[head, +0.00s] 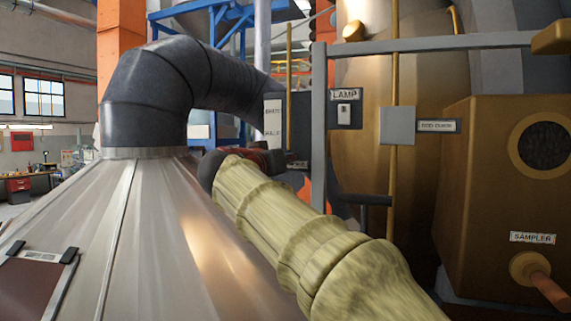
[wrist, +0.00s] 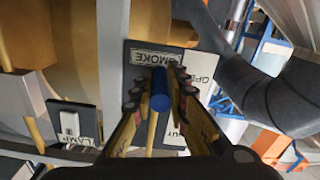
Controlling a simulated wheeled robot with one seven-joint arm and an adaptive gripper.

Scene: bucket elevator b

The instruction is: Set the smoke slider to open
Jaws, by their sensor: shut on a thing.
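In the wrist view the smoke panel is a dark plate (wrist: 136,76) with an upside-down SMOKE label (wrist: 156,57). In the head view my sleeved arm hides most of the gripper.
A LAMP switch plate (head: 344,109) and a grey post (head: 319,125) stand right of my arm. A SAMPLER box (head: 500,200) is at the far right. A large dark duct (head: 160,85) rises from a metal hood (head: 150,220) at left.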

